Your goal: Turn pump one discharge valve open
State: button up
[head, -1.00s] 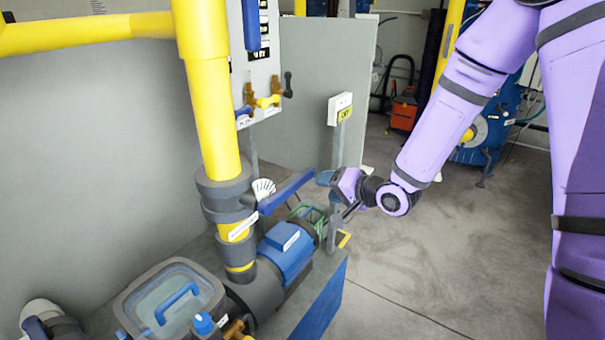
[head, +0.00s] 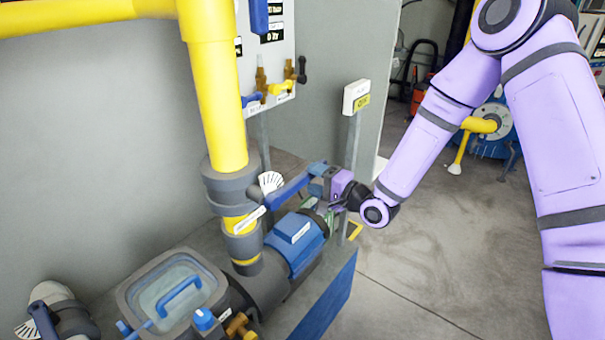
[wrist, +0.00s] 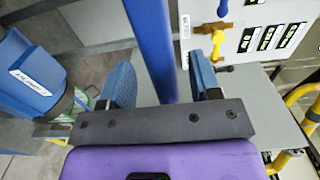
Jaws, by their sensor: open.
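The discharge valve is a grey collar on the yellow vertical pipe, with a long blue lever handle (head: 286,191) pointing right and away. A white fan-shaped scale (head: 270,182) stands beside the handle's base. My gripper (head: 319,178) is at the handle's outer end, above the blue pump motor (head: 297,241). In the wrist view, the blue handle (wrist: 151,38) runs between my two open blue fingers, with visible gaps on both sides. The handle's far end is hidden behind my gripper's dark palm.
A yellow pipe (head: 216,95) rises left of my gripper. A small sign on a post (head: 356,98) stands just behind it. A panel with small valves (head: 271,60) is on the wall. A lidded strainer (head: 172,292) sits front left. Floor (head: 430,260) at right is clear.

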aim_at(311, 178)
jog(key=shift+x, duration=2.25)
